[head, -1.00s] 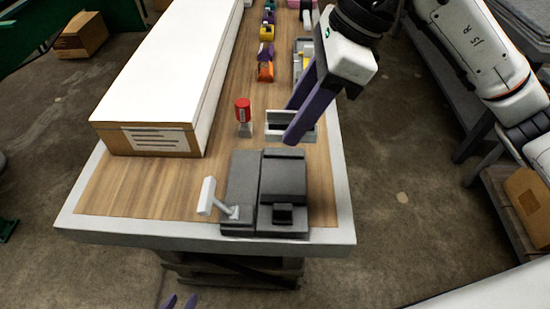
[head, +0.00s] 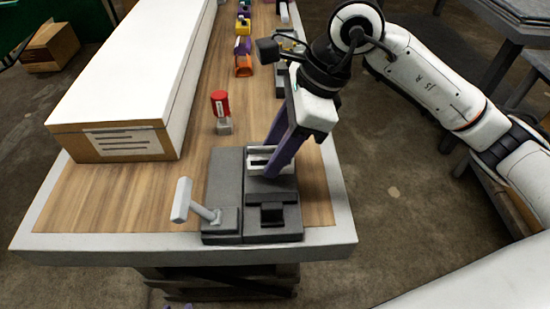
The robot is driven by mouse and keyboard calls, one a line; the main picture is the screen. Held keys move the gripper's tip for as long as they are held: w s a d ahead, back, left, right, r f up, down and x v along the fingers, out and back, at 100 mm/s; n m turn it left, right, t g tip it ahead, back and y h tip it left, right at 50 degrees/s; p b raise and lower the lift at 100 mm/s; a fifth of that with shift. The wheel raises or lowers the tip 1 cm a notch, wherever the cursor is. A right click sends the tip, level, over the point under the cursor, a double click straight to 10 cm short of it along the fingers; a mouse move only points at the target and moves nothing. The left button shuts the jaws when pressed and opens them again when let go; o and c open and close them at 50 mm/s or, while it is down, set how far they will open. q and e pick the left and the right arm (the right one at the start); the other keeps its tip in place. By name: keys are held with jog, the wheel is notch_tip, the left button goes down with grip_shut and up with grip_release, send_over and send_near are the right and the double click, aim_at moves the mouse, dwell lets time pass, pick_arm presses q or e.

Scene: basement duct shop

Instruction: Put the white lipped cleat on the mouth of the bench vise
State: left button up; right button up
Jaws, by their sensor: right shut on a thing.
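The dark grey bench vise (head: 225,180) stands at the front of the wooden bench, with a light grey handle (head: 182,200) at its left. My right gripper (head: 274,165) has purple fingers and is shut on the white lipped cleat (head: 257,157). The cleat is at the far part of the vise's right-hand block, and the fingers hide part of it. I cannot tell whether it touches the vise. Only a sliver of my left gripper (head: 178,306) shows at the bottom edge, clear of the bench.
A long white-topped box (head: 130,75) fills the bench's left side. A red-topped part (head: 220,107) stands just beyond the vise. Orange (head: 244,66), yellow and purple parts line the bench farther back. Bare wood lies left of the vise.

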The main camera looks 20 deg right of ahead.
jog(key=shift+f, duration=1.6)
jog(key=o, duration=0.8)
jog(key=shift+o, duration=0.2)
jog(key=v, duration=1.2)
jog(key=shift+r, duration=0.2)
